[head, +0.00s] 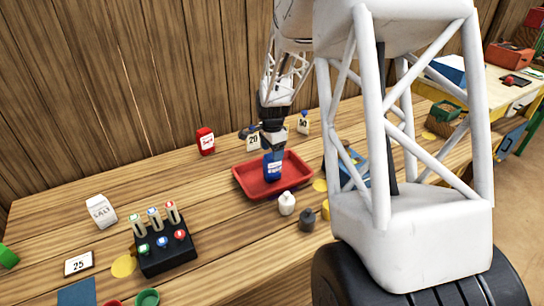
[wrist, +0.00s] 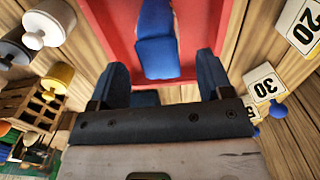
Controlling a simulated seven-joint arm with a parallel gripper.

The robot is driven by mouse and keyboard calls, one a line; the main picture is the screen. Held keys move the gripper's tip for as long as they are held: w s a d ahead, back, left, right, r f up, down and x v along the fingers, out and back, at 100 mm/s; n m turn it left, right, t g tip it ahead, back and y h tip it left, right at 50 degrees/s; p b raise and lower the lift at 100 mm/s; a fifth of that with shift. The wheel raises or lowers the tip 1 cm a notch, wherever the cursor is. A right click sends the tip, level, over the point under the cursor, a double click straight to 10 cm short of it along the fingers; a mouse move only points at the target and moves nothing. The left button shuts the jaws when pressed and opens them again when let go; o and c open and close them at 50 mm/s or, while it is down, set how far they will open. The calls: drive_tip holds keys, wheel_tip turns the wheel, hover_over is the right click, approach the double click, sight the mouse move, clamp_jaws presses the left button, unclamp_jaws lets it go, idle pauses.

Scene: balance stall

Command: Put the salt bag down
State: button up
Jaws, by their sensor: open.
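A blue bag (head: 272,168) with a white label stands in the red tray (head: 242,183); I take it for the salt bag, though its label is too small to read surely. In the wrist view the blue bag (wrist: 157,50) shows over the red tray floor (wrist: 105,30), just beyond my fingertips. My gripper (head: 274,152) is right above the bag in the head view. In the wrist view my gripper (wrist: 163,75) has its two dark blue fingers spread wide, with nothing clamped between them. Whether a finger still touches the bag is hard to tell.
A white bag (head: 101,211) and a red bag (head: 205,141) stand left of the tray. A black rack (head: 165,252) with small coloured pieces sits front left. A white weight (head: 286,203) and a grey weight (head: 307,220) stand close to the tray's front. Number cards stand behind it.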

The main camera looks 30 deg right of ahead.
wheel_tip(320, 180, up, 9)
drive_tip(key=shift+f, duration=0.15)
idle(0.7)
drive_tip(key=s+a+r+n+t, duration=0.1)
drive_tip(key=s+a+r+n, duration=0.8)
drive_tip(key=s+a, duration=0.55)
drive_tip(key=s+a+r+n, duration=0.1)
drive_tip(key=s+a+n, duration=0.3)
drive_tip(key=s, duration=0.6)
drive_tip(key=s+a+r+n+t, duration=0.1)
drive_tip(key=s+a+n, duration=0.3)
drive_tip(key=s, duration=0.6)
drive_tip(key=shift+n+t, duration=0.3)
drive_tip(key=shift+n, duration=0.1)
drive_tip(key=shift+r, duration=0.1)
